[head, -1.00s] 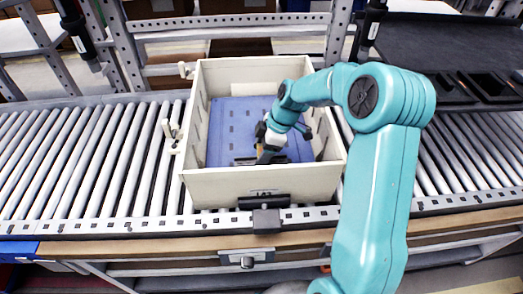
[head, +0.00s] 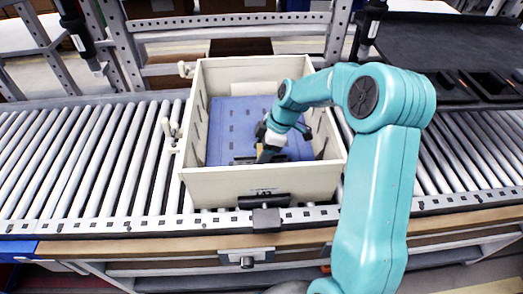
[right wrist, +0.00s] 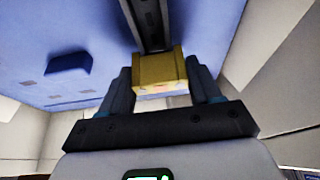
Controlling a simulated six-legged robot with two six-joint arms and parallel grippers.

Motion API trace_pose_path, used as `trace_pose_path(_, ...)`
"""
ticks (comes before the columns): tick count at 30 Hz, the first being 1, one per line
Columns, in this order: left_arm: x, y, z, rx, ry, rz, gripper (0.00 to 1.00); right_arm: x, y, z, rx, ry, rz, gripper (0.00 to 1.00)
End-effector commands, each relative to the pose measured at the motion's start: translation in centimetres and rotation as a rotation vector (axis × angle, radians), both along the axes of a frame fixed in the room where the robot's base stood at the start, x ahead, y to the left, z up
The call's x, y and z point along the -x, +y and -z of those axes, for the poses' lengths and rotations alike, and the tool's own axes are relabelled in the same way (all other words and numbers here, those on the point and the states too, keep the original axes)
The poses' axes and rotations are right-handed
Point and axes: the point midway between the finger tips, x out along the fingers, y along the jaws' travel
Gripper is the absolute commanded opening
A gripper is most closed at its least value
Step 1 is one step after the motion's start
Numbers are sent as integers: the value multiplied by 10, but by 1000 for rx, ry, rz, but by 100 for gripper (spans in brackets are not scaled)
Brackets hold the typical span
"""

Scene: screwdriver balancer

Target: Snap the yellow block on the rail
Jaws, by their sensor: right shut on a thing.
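The yellow block (right wrist: 160,75) sits between the two fingers of my right gripper (right wrist: 161,84) in the right wrist view. The gripper is shut on it. The block is at the near end of the dark grooved rail (right wrist: 147,22), close to or touching it; I cannot tell whether it is seated. In the head view my right gripper (head: 265,150) reaches down inside the crate near its front wall and hides most of the block and rail. The rail lies on a blue panel (head: 230,122). My left gripper is not in view.
The cream crate (head: 225,188) stands on a roller conveyor (head: 90,160), its walls close around my right gripper. A small dark blue piece (right wrist: 68,63) stands on the panel left of the rail. A black tray surface (head: 445,45) is at the back right.

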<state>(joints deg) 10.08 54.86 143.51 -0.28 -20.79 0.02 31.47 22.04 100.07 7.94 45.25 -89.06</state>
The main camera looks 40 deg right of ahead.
Motion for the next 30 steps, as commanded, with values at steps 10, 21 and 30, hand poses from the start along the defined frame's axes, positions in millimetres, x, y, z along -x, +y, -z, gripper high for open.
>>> trace_pose_path(10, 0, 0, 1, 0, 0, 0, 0, 1, 1, 3, -1, 5, -2, 26)
trace_pose_path(21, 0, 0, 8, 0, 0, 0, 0, 1, 1, 5, -1, 5, -2, 26)
trace_pose_path(30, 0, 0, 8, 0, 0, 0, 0, 1, 1, 5, -2, 6, -2, 76)
